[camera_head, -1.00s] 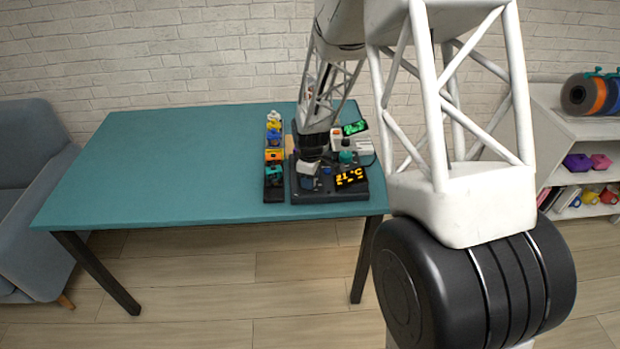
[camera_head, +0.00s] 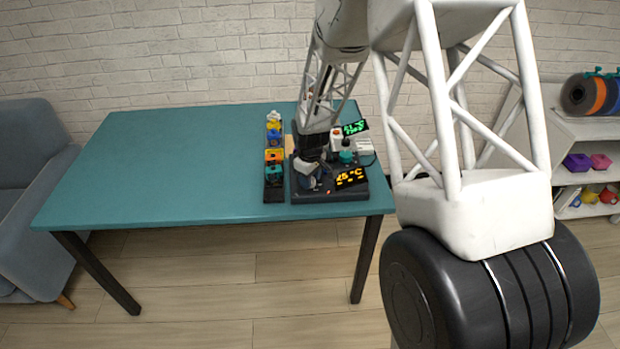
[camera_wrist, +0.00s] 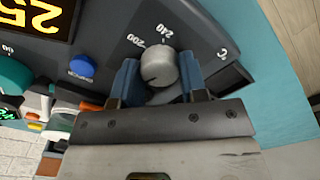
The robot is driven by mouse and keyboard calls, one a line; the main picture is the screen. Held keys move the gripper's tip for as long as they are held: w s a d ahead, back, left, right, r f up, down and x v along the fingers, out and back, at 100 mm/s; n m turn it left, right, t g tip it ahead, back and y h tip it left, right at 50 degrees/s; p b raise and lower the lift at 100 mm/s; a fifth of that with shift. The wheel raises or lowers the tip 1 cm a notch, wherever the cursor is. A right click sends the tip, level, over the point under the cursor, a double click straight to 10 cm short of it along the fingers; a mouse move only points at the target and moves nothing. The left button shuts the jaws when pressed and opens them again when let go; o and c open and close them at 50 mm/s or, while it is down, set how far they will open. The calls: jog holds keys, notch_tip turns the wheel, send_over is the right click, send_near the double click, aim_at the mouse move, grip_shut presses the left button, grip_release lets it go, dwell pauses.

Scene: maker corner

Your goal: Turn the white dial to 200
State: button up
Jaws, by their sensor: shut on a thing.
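The white dial (camera_wrist: 158,64) looks light grey in the wrist view, on a dark panel (camera_wrist: 205,40) with printed marks 200, 240 and °C beside it. My gripper (camera_wrist: 157,82) has its two blue fingers on either side of the dial and is shut on it. I cannot clearly tell which mark the dial points to. An amber display (camera_head: 352,177) on the panel reads about 25 °C in the head view; part of this display (camera_wrist: 38,16) also shows in the wrist view. In the head view my gripper (camera_head: 308,172) hides the dial.
A blue button (camera_wrist: 82,66) and a teal knob (camera_wrist: 12,76) sit on the same panel. A dark strip (camera_head: 274,196) holding several coloured parts lies left of the panel. The teal table (camera_head: 160,165) is clear on its left side.

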jog(key=m, duration=0.4)
jog(key=shift+m, duration=0.3)
jog(key=m, duration=0.3)
jog(key=shift+m, duration=0.4)
jog(key=m, duration=0.3)
jog(key=shift+m, duration=2.2)
jog(key=o, duration=0.9)
jog(key=shift+r, duration=0.1)
